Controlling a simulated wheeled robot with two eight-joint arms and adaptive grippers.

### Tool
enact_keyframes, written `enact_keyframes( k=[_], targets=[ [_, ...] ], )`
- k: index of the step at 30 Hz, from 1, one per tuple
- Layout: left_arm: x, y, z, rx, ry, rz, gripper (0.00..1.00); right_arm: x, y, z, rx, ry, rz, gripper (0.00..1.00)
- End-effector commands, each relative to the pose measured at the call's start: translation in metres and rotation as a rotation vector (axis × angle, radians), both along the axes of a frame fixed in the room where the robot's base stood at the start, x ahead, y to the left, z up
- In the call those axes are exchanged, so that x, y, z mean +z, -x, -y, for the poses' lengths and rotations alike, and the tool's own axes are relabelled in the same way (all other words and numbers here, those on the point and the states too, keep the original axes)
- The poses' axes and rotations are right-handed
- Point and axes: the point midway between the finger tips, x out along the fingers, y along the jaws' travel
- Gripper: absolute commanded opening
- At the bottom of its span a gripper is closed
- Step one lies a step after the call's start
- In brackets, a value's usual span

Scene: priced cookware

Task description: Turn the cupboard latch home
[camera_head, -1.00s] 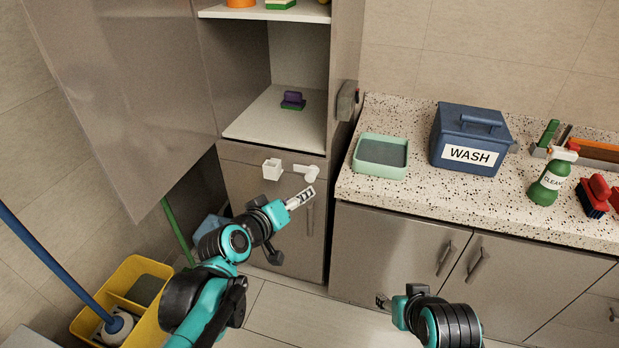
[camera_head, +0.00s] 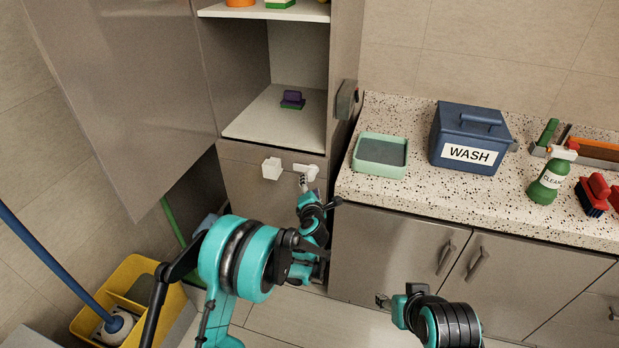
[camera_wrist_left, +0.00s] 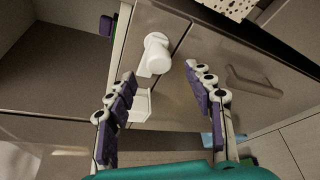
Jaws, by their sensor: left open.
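The white latch (camera_head: 311,170) is on the front of the lower cupboard, just under the open shelf. It has a round knob and a short flat plate. A white block (camera_head: 271,168) sits to its left. My left gripper (camera_head: 304,182) is just below the latch in the head view. In the left wrist view, its open fingers (camera_wrist_left: 160,74) are on either side of the space before the latch (camera_wrist_left: 156,54), with nothing held; contact is not clear. The white block shows there too (camera_wrist_left: 140,106), partly behind a finger. My right gripper (camera_head: 383,300) is low, before the counter doors; its jaws are too small to read.
The tall cupboard door (camera_head: 120,90) stands open at the left. A yellow mop bucket (camera_head: 135,275) is below it. The counter (camera_head: 420,190) at right holds a green tray (camera_head: 380,155), a blue WASH box (camera_head: 470,138), a spray bottle (camera_head: 549,182) and a red brush (camera_head: 595,192).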

Motion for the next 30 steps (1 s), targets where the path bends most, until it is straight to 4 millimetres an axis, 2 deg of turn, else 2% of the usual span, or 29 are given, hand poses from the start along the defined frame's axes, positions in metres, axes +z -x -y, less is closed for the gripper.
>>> enact_keyframes(
  k=[6, 12, 23, 29, 30],
  targets=[
    [-0.010, -0.037, -0.003, 0.000, -0.001, 0.002, 0.53, -0.013, 0.000, 0.000, 0.000, 0.000, 0.000, 0.50],
    [-0.014, -0.061, -0.004, -0.001, -0.004, 0.002, 0.53, -0.020, 0.000, 0.000, 0.000, 0.000, 0.000, 0.50],
    [-0.013, -0.067, -0.005, -0.002, -0.004, 0.003, 0.53, -0.021, 0.000, 0.000, 0.000, 0.000, 0.000, 0.50],
    [-0.013, -0.067, -0.004, -0.002, -0.004, 0.003, 0.00, -0.021, 0.000, 0.000, 0.000, 0.000, 0.000, 0.50],
    [-0.013, -0.067, -0.004, -0.002, -0.004, 0.003, 0.00, -0.021, 0.000, 0.000, 0.000, 0.000, 0.000, 0.50]
  ],
)
